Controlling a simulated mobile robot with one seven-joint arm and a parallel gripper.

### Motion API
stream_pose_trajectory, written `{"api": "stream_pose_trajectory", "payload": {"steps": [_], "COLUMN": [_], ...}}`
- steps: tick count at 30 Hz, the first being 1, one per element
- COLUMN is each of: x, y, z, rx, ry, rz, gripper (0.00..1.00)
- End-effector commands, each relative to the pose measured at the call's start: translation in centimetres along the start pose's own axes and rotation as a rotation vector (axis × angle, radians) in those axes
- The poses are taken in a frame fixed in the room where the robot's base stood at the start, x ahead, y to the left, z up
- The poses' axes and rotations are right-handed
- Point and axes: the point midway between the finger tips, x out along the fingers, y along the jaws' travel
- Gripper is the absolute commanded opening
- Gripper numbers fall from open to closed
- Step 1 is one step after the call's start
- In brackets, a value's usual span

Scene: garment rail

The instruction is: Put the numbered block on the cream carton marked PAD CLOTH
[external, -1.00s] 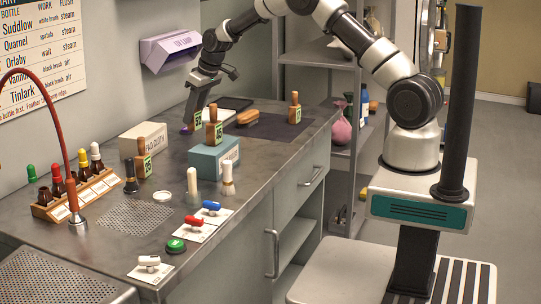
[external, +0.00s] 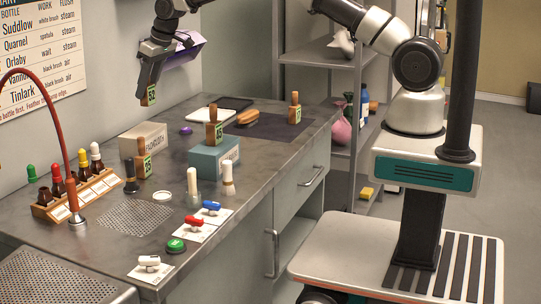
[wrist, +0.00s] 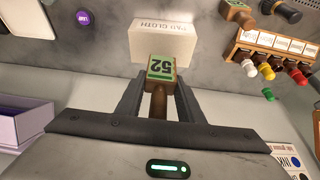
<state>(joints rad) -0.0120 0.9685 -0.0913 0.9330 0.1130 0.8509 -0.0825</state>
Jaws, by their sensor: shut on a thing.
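My gripper (external: 147,88) is shut on a numbered block (external: 149,97), a wooden-handled block with a green label. In the wrist view the block (wrist: 161,67) reads 52 between the fingers (wrist: 160,86). It is held in the air, above and behind the cream carton in the external view. The cream carton marked PAD CLOTH (external: 151,133) stands on the counter near the wall, its top apparently bare. In the wrist view the carton (wrist: 163,40) lies just beyond the block, which overlaps its lower edge.
A similar block (external: 143,166) stands close in front of the cream carton. Another (external: 213,134) is on the blue-grey carton (external: 205,160), and one (external: 294,112) is on the dark mat. A bottle rack (external: 80,195) and a purple disc (external: 186,130) are nearby. A lilac wall bin (external: 185,52) is behind my gripper.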

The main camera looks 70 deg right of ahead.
Motion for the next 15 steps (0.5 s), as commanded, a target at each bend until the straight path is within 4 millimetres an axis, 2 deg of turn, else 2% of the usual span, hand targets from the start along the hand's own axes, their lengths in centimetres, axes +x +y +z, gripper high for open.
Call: {"api": "stream_pose_trajectory", "payload": {"steps": [1,3,11,15], "x": [1.2,2.3,4.4,6.2], "y": [0.1,0.1,0.1,0.1], "z": [0.6,1.0,1.9,2.7], "rx": [0.000,0.000,0.000,0.000], "ry": [-0.005,-0.003,-0.001,-0.002], "rz": [0.001,0.001,0.000,0.000], "gripper": [0.12,0.12,0.12,0.12]}}
